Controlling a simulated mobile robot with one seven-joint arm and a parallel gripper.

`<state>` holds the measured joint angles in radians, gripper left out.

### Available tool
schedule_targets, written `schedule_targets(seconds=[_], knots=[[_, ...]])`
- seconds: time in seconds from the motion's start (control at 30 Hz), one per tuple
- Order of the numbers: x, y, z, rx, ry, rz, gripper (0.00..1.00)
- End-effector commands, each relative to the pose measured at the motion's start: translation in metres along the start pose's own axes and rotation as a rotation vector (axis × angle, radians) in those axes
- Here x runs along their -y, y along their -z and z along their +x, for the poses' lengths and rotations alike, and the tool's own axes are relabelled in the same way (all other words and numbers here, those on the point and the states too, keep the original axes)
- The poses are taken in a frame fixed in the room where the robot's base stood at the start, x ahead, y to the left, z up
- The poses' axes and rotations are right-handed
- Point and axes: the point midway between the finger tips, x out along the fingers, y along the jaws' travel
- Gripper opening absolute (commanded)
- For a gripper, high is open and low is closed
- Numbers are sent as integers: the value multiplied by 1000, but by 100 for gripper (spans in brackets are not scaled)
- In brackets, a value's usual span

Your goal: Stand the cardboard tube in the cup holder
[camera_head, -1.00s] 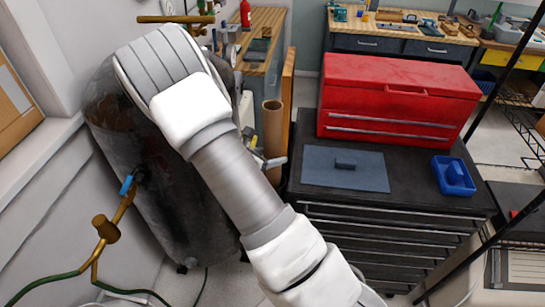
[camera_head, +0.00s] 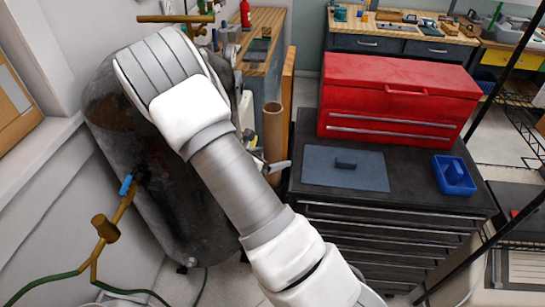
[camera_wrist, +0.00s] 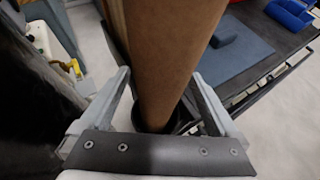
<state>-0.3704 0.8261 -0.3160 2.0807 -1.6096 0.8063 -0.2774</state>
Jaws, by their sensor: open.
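The brown cardboard tube (camera_head: 272,128) stands upright, left of the black cabinet, with its open top showing in the head view. In the wrist view the tube (camera_wrist: 172,45) is large and runs down between the two fingers of my gripper (camera_wrist: 160,76). The fingers are apart, one on each side of the tube; I cannot tell whether either touches it. A dark round rim (camera_wrist: 186,122) shows around the tube's lower end; it may be the cup holder, but I cannot tell for sure. In the head view my gripper (camera_head: 277,165) is partly hidden behind my arm.
A black cabinet (camera_head: 400,215) stands to the right, carrying a red toolbox (camera_head: 395,95), a grey-blue mat (camera_head: 330,175) and a blue tray (camera_head: 453,178). A dark tank (camera_head: 140,160) is close on the left. A wooden board (camera_head: 288,85) stands behind the tube.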

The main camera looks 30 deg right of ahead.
Motion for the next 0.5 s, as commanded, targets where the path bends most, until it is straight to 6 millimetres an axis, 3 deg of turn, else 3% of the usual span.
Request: schedule_targets(seconds=[0.17,0.5], knots=[[-1,-2,-19,0,-4,0,96],[-1,-2,-92,-1,-4,0,96]])
